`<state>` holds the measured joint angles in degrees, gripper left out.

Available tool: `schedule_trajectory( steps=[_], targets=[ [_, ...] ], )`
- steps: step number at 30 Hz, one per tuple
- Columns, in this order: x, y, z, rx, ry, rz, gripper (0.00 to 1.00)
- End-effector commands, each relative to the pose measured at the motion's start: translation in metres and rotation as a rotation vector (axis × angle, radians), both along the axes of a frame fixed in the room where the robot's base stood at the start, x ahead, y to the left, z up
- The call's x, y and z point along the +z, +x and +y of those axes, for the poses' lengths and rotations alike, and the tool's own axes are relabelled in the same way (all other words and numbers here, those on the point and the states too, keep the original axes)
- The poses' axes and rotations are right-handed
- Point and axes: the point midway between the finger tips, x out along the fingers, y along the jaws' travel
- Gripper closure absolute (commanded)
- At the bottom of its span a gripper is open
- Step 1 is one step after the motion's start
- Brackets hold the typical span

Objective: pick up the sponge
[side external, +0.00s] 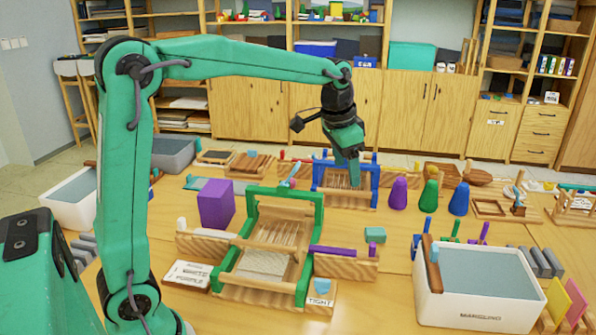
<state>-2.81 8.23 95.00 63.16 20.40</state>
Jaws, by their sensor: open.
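A small teal-green block (375,235), which looks like the sponge, lies on the wooden table to the right of the green-framed loom. My gripper (352,178) points down above the blue-framed loom (374,185), up and to the left of the block and clearly apart from it. It is open, with nothing visible between the fingers, though the fingertips are small and partly overlap in this view.
Purple, green and blue cones (458,198) stand to the right. A white water tub (430,303) is at the front right, near yellow and pink slabs (576,303). Bare table (385,290) shows left of the tub.

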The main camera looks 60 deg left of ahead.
Motion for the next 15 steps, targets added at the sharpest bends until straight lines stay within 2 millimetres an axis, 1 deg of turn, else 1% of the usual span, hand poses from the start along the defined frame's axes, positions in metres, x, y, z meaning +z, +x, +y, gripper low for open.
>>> schedule_trajectory(
  steps=[1, 3, 8, 15],
  targets=[
    [-0.006, 0.011, 0.002, -0.010, 0.002, 0.014, 0.34],
    [-0.013, 0.025, 0.004, -0.028, 0.006, 0.029, 0.34],
    [-0.032, 0.055, 0.009, -0.067, 0.013, 0.063, 0.34],
    [-0.067, 0.096, 0.017, -0.128, 0.020, 0.114, 0.34]
  ],
)
